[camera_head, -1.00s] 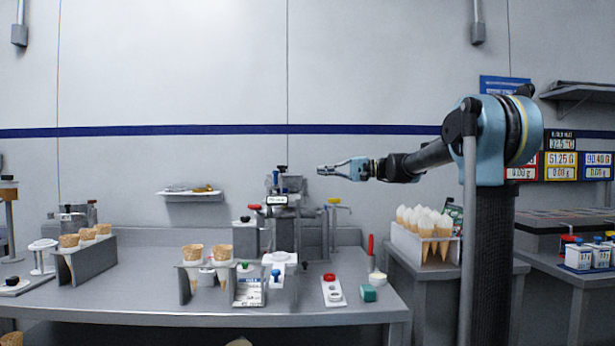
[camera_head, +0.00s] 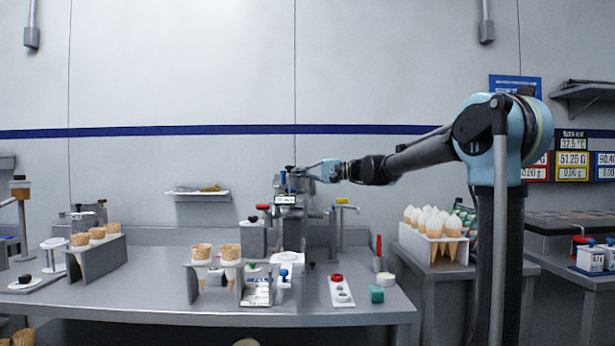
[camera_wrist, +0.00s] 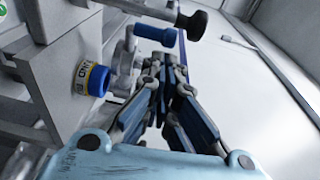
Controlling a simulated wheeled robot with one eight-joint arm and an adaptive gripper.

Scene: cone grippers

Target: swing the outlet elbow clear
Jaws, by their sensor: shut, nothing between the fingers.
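My gripper (camera_head: 303,172) is at the upper right of the grey dispensing machine (camera_head: 291,212) on the bench, beside its top. In the wrist view my gripper (camera_wrist: 168,72) has its dark, blue-padded fingers together with nothing held. Beyond the fingertips are a blue cylindrical knob (camera_wrist: 156,34) and a black knob (camera_wrist: 191,23) on a metal rod. A blue cap with a yellow label (camera_wrist: 91,78) is left of the fingers. A pale rounded part (camera_wrist: 124,55) behind the fingers may be the outlet elbow, but I cannot tell. Contact with any part is unclear.
Cone holders (camera_head: 98,257) and a second holder with cones (camera_head: 216,268) stand on the bench left of the machine. A white strip with a red knob (camera_head: 341,290), a green block (camera_head: 376,293) and a rack of filled cones (camera_head: 432,243) are to the right. A small wall shelf (camera_head: 197,194) is behind.

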